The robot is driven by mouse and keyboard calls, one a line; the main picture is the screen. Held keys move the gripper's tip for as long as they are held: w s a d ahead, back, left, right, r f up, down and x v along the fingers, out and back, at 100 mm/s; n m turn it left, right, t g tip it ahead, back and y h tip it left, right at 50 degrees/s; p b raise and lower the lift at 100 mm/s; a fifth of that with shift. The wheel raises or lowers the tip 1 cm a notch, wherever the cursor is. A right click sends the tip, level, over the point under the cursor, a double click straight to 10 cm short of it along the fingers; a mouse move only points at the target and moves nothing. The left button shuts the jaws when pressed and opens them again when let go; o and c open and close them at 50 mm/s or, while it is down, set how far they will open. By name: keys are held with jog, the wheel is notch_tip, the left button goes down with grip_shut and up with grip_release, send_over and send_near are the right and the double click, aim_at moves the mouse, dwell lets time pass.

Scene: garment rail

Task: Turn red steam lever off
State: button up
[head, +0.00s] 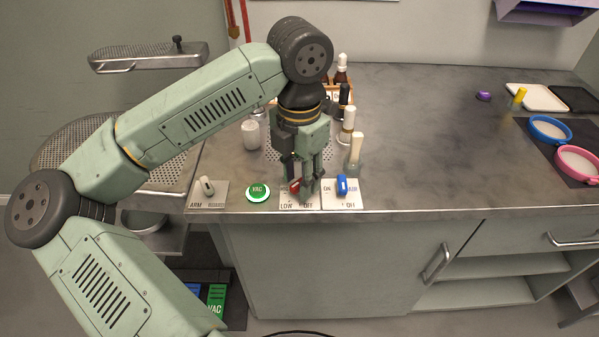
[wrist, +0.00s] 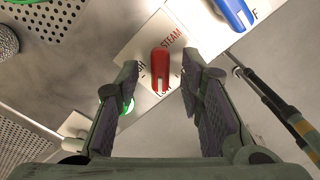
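The red steam lever (head: 294,187) is on a small white plate (head: 287,202) at the counter's front edge. LOW and OFF are printed on the plate's near side. My gripper (head: 305,187) points down over this plate and partly hides the lever. In the wrist view the red lever (wrist: 160,66) shows between the two fingers, beside the word STEAM. The fingers (wrist: 161,78) are spread, with a visible gap on each side of the lever. The head view does not show clearly which mark the lever points to.
A blue AIR lever (head: 342,185) stands close on the right; a green VAC button (head: 258,191) and a grey lever (head: 206,186) are on the left. Bottles and a brush (head: 355,150) stand just behind. The counter's right middle (head: 430,130) is mostly clear.

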jog(key=shift+c, duration=0.2)
grip_shut()
dwell(0.3)
